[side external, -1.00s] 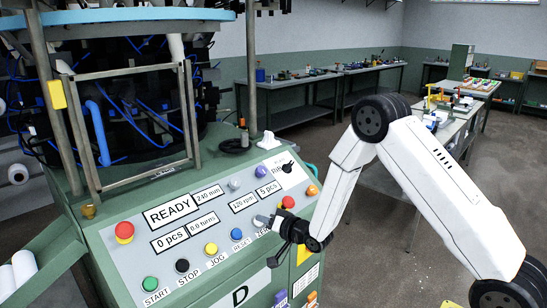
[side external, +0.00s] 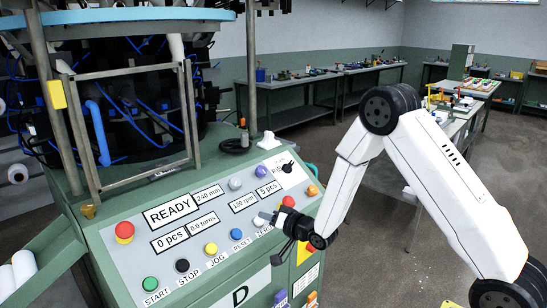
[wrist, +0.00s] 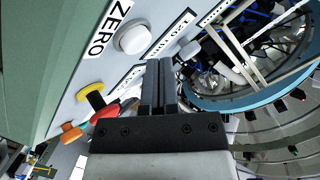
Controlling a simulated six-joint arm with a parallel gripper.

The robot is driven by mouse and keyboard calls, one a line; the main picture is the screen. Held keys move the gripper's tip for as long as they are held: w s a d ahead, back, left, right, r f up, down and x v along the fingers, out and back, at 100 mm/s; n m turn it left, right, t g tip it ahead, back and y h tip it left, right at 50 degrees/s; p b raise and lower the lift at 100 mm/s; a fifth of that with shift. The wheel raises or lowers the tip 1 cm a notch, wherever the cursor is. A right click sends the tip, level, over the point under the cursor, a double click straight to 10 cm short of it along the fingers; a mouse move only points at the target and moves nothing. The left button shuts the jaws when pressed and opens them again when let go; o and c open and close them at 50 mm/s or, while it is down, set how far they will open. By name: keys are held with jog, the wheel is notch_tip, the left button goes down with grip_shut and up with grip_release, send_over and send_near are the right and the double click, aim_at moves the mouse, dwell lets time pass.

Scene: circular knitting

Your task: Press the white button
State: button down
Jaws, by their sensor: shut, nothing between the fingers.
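The white button (wrist: 132,40) is a round cap beside the ZERO label on the sloped panel in the wrist view. My gripper (side external: 268,215) hangs over the right part of the panel's lower button row. Its two dark fingers are shut together and empty in the wrist view (wrist: 159,68). There, the fingertips appear to the right of and below the white button, with a visible gap in the picture. I cannot tell their height above the panel.
A blue button (side external: 236,234) and a yellow button (side external: 211,249) lie left of my gripper in the same row. A red button (side external: 288,201) is close by on the right. A metal guard frame (side external: 133,128) stands behind the panel.

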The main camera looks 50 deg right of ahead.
jog(key=shift+s+r, duration=0.7)
jog(key=shift+r, duration=0.3)
jog(key=shift+s+r, duration=0.65)
jog(key=shift+r, duration=0.3)
jog(key=shift+s, duration=0.1)
jog(key=s+a+f+n+g, duration=0.1)
jog(key=s+a+n+g, duration=0.1)
jog(key=s+g, duration=0.4)
jog(key=s+a+f+n+g+h, duration=0.1)
jog(key=s+n+g, duration=0.4)
jog(key=s, duration=1.1)
jog(key=a+g, duration=0.1)
jog(key=g, duration=0.1)
jog(key=shift+n+g, duration=0.3)
